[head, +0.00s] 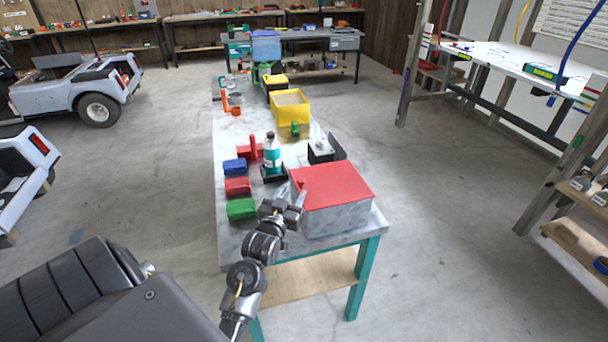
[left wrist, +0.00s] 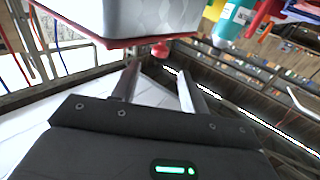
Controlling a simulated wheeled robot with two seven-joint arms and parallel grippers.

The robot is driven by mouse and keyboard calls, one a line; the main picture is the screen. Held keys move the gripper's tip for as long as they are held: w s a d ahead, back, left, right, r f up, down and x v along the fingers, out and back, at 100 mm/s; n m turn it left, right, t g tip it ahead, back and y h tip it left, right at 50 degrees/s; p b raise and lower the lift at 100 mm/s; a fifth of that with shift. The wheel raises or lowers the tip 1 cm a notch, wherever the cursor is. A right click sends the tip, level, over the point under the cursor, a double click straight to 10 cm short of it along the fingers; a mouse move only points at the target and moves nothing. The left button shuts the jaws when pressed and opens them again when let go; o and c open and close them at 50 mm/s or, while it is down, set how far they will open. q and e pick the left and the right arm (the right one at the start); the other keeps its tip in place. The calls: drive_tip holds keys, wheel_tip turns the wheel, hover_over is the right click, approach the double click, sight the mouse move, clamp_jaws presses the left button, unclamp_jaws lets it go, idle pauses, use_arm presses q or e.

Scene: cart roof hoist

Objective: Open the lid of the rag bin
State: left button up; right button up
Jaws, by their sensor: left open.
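The rag bin (head: 335,218) is a grey box with a flat red lid (head: 338,183) at the near end of the long table. The lid lies shut on the box. A small red knob (head: 303,184) sits at the lid's left edge. In the left wrist view, the bin (left wrist: 150,17) is at the top, with the red knob (left wrist: 160,50) just beyond the fingertips. My left gripper (head: 294,194) is open and empty at the left side of the bin, close to the knob; it also shows in the left wrist view (left wrist: 158,72). My right gripper is not in view.
Behind are a black holder (head: 321,150) and a yellow crate (head: 290,107). The floor right of the table is clear.

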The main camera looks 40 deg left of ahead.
sight(303, 176)
use_arm(q)
drive_tip(key=p+x, duration=0.1)
drive_tip(key=x, duration=0.8)
drive_tip(key=shift+w+a+f, duration=0.1)
drive_tip(key=shift+w, duration=0.25)
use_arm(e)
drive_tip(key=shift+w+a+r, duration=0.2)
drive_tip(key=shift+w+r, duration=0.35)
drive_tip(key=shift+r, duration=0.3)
use_arm(q)
clamp_jaws()
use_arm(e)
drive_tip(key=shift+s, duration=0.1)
